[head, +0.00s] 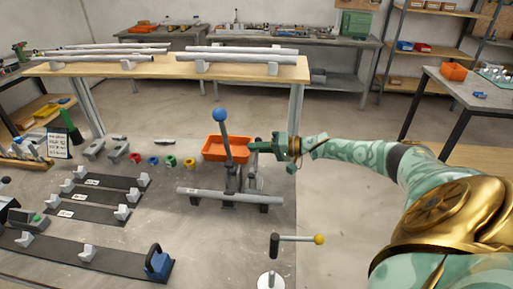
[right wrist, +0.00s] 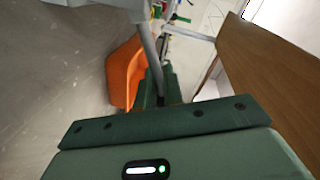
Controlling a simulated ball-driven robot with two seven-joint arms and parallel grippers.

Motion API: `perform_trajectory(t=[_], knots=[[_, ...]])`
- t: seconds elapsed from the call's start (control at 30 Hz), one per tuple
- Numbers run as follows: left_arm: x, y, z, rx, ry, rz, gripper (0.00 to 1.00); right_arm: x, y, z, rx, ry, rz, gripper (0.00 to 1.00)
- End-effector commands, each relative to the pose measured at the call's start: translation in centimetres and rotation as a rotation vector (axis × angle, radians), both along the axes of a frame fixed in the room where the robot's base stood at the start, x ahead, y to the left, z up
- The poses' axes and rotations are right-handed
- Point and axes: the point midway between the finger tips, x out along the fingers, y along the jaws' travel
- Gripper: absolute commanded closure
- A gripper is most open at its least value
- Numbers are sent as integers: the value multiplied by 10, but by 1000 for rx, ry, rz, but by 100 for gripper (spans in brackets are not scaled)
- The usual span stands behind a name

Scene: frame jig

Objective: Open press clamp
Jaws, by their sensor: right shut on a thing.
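The press clamp (head: 232,181) stands on the grey worktop, right of the middle. Its tall grey lever with a blue ball knob (head: 219,115) stands nearly upright, leaning slightly left at the top. A pale tube (head: 205,193) lies across the front of the clamp on dark supports. My right gripper (head: 256,146) reaches in from the right, just right of the lever. It is shut on a slim grey bar of the clamp, which also shows between the fingers in the right wrist view (right wrist: 149,42). The exact grip is partly hidden. My left gripper is out of view.
An orange bin (head: 226,149) sits just behind the clamp. A stand with a yellow-knobbed handle (head: 319,239) is in front. Black strips with grey blocks (head: 88,252) and several coloured rings (head: 171,161) lie to the left. A wooden shelf (head: 150,66) with tubes stands behind.

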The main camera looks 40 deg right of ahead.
Motion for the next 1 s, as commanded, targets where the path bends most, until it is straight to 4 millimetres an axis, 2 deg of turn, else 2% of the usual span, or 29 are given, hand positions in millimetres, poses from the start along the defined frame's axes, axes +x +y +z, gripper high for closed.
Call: perform_trajectory(t=[0.4,0.9,0.93,0.97,1.0], knots=[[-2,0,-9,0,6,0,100,3,-4,-13,128,103,-1,100],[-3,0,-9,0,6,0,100,3,-3,-15,141,115,0,100],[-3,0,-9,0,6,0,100,3,-3,-15,140,114,0,85],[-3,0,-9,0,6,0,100,3,-3,-15,140,114,0,77],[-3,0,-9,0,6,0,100,3,-3,-15,140,114,0,75]])
